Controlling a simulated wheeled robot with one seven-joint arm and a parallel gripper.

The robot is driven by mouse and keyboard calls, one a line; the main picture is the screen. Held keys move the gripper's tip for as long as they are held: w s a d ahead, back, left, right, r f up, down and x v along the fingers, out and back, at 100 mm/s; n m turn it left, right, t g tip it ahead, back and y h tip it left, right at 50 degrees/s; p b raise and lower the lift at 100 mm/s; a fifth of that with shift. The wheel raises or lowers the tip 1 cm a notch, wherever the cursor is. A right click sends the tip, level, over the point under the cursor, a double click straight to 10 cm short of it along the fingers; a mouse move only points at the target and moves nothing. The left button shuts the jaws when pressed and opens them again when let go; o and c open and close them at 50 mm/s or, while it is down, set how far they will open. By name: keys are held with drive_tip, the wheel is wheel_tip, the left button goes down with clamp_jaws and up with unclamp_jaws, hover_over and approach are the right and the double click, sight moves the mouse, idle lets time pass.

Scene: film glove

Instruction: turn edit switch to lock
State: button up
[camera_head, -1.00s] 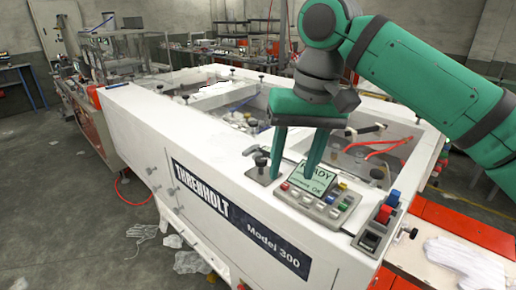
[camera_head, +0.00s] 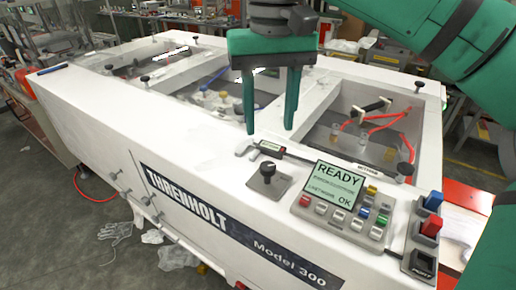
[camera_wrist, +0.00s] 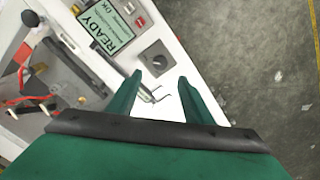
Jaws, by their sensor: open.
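The switch appears to be the black rotary knob on a grey square plate (camera_head: 268,178), on the white machine top left of the control panel. Its label is too small to read. The knob also shows in the wrist view (camera_wrist: 157,60), just beyond my fingertips. My gripper (camera_head: 268,130) is open and empty, fingers pointing down. It hangs above the machine top, behind the knob in the head view, and touches nothing that I can see. The control panel (camera_head: 345,200) has a green display reading READY and OK, with several coloured buttons.
A caliper-like tool (camera_head: 272,150) lies just behind the knob, close to my fingers. A blue and red switch block (camera_head: 428,215) stands at the right corner. Open machine bays with red hoses (camera_head: 388,122) lie behind. The front-left white top is clear.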

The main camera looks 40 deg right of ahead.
sight(268, 166)
wheel_tip(268, 166, down, 10)
drive_tip(key=shift+f, duration=0.25)
idle(0.4)
drive_tip(key=c, duration=1.1)
